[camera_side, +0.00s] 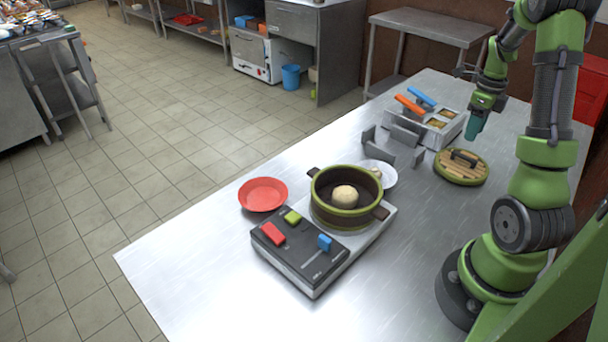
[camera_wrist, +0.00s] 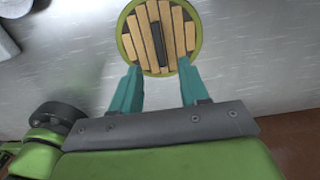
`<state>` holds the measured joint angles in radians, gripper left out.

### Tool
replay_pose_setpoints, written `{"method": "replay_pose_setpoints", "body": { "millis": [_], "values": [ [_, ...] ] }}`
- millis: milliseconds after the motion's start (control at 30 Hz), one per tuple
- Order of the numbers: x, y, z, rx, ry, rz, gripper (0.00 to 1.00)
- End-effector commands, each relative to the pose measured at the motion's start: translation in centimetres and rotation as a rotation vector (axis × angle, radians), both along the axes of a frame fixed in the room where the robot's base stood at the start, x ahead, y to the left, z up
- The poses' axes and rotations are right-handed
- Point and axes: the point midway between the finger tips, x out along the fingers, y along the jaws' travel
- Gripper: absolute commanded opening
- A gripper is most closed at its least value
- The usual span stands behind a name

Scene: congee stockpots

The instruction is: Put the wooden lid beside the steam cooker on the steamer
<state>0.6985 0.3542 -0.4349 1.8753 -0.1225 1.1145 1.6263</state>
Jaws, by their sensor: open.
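The wooden lid (camera_side: 461,167) is round, with wood slats, a green rim and a dark bar handle. It lies flat on the metal table, right of the steamer. The steamer (camera_side: 346,197) is an uncovered round pot with a green rim and dark side handles, standing on the cooker (camera_side: 318,250). A pale round bun (camera_side: 345,197) sits inside it. My gripper (camera_side: 474,128) is above the table, over the far side of the lid, and empty. In the wrist view its teal fingers (camera_wrist: 157,85) are apart, with the lid (camera_wrist: 180,38) just beyond their tips.
A red plate (camera_side: 263,194) lies left of the steamer and a white plate (camera_side: 382,174) behind it. Grey upright metal pieces (camera_side: 392,147) stand between the steamer and a tray (camera_side: 436,128) with orange and blue handles. The table's near part (camera_side: 385,290) is clear.

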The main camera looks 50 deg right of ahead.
Motion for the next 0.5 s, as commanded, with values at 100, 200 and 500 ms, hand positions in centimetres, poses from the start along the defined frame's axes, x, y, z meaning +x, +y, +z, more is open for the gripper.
{"method": "replay_pose_setpoints", "body": {
  "millis": [100, 200, 500],
  "values": [
    [0.0, 0.0, -1.9, 0.002, 0.002, 0.000, 0.45],
    [0.0, 0.0, -2.6, 0.001, 0.000, -0.001, 0.45],
    [-0.2, 0.2, -6.1, 0.004, 0.001, 0.000, 0.45]
  ]
}}
